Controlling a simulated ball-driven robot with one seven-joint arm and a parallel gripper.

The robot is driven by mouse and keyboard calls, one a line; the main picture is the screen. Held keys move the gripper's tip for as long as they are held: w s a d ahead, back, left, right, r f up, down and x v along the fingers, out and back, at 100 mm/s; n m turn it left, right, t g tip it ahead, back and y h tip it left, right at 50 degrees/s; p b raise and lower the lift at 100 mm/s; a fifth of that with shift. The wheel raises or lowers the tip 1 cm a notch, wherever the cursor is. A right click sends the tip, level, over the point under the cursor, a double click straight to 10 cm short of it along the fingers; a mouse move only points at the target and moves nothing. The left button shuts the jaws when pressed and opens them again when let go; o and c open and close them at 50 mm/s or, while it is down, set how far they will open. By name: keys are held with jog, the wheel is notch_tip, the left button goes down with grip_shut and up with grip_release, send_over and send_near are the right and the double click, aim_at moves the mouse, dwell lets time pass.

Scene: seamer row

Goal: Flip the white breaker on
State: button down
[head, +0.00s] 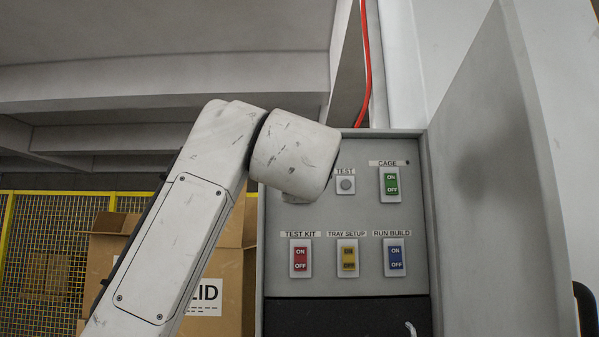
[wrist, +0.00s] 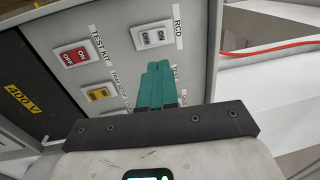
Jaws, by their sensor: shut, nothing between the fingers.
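The white breaker (wrist: 152,37) sits under the RCD label on the grey panel in the wrist view. It has ON and OFF marks; I cannot tell which way its rocker is set. In the head view my arm hides it. My gripper (wrist: 158,66) has teal fingers shut together, with nothing between them. In the wrist picture its fingertips lie just below the white breaker, in front of the panel. I cannot tell whether they touch the panel. The head view does not show my fingers.
Red (head: 301,258), yellow (head: 348,258), blue (head: 396,257) and green (head: 390,184) breakers and a round test button (head: 346,185) share the panel. The open cabinet door (head: 490,190) stands at right. A red cable (head: 366,60) runs above. Cardboard boxes (head: 235,270) stand at left.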

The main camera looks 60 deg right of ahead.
jog(key=p+x, duration=0.4)
jog(key=x, duration=0.8)
